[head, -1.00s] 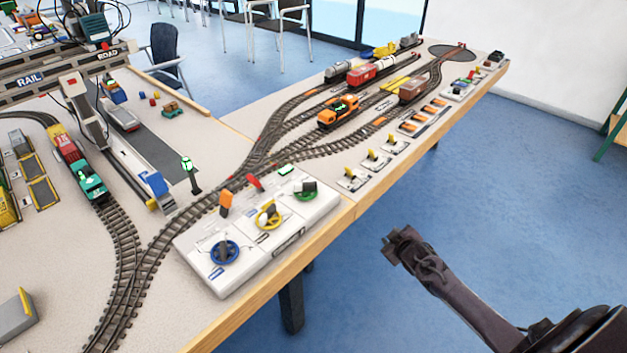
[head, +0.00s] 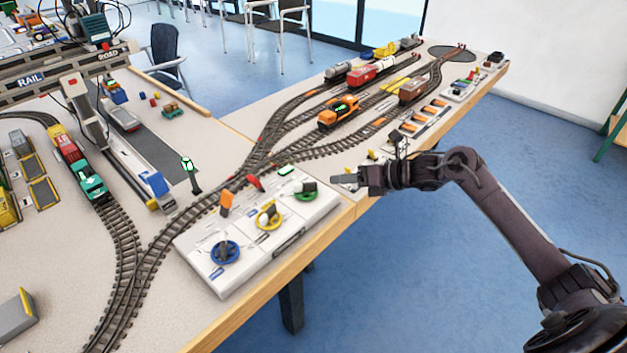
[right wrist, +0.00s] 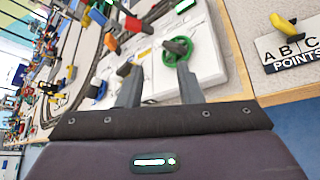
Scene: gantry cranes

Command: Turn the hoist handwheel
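A white control box (head: 255,262) on the table's near edge carries a blue handwheel (head: 222,255), a yellow handwheel (head: 265,222) and a green handwheel (head: 306,195). Their labels are too small to read, so I cannot tell which is the hoist one. My right gripper (head: 342,182) is above the table edge, just right of the green handwheel and apart from it. In the right wrist view its two fingers are spread with nothing between them, and the green handwheel (right wrist: 177,48) shows beyond the right finger. My left gripper is out of view.
An orange lever (head: 226,200) and a red lever (head: 255,183) stand on the box. Rail tracks with an orange locomotive (head: 338,112) lie behind. A points panel (right wrist: 290,45) is to the right. A signal post (head: 190,175) stands behind the box. The floor on the right is clear.

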